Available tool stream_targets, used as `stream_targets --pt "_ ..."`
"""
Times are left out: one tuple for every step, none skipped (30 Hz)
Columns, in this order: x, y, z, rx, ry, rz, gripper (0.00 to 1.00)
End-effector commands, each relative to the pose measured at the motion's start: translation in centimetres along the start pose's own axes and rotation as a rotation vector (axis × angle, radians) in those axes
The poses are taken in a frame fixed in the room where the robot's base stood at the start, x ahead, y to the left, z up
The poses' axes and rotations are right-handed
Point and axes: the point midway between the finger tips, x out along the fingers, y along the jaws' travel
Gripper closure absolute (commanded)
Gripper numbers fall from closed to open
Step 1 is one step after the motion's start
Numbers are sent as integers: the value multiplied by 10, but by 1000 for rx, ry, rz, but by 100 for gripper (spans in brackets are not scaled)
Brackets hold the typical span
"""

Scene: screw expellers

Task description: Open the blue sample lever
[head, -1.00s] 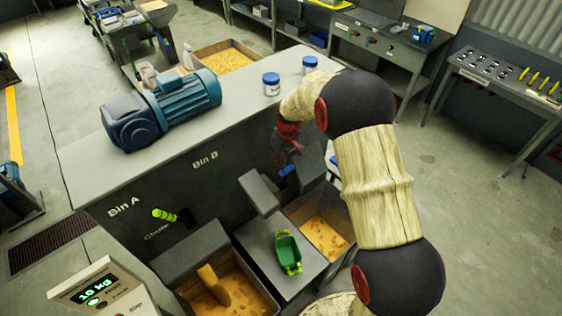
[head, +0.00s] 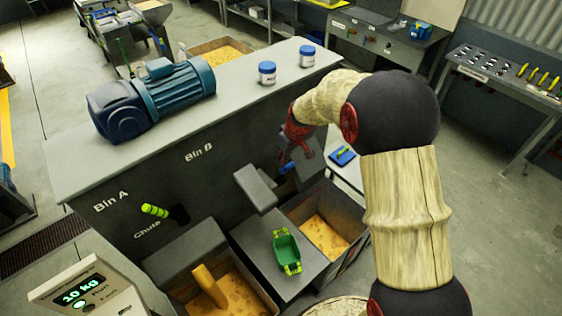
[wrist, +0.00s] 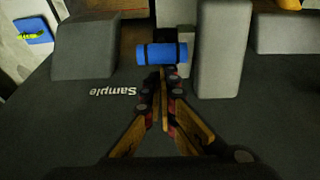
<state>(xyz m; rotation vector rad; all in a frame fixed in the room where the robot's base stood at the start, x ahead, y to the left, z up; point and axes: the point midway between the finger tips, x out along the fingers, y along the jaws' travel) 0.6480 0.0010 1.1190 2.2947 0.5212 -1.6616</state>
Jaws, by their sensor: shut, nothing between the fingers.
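The blue sample lever (wrist: 162,53) is a short blue cylinder with dark bands, on the grey machine face near the word "Sample" in the wrist view. In the head view its blue end (head: 287,168) shows just below my gripper (head: 290,156). In the wrist view my gripper (wrist: 163,74) is shut, with its fingertips together at the lever's lower edge. No finger is around the lever. I cannot tell whether the tips touch it.
Grey chute blocks (wrist: 220,48) stand close beside the lever. Below are bins of yellow material (head: 326,237) and a green scoop (head: 287,250) on a grey ledge. A green-handled chute lever (head: 155,210) is at left. A blue motor (head: 155,98) sits on top.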

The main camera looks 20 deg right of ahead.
Motion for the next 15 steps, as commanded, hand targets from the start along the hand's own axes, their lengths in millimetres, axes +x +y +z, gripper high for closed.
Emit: stream_targets --pt "5 1 5 3 20 2 100" --pt "6 1 7 3 30 1 100" --pt "5 0 9 2 45 1 100" --pt "5 0 11 3 56 1 100" --pt "5 0 12 2 68 2 100" --pt "5 0 15 4 82 1 100" --pt "5 1 17 2 93 2 100" --pt "5 1 18 4 105 1 100" --pt "5 1 20 2 120 2 100" --pt "5 0 22 3 131 1 100" --pt "4 0 23 2 142 2 100" --pt "5 0 26 3 157 1 100" --pt "4 1 27 2 168 2 100" --pt "4 1 28 4 179 2 100" --pt "4 1 30 2 195 3 100"
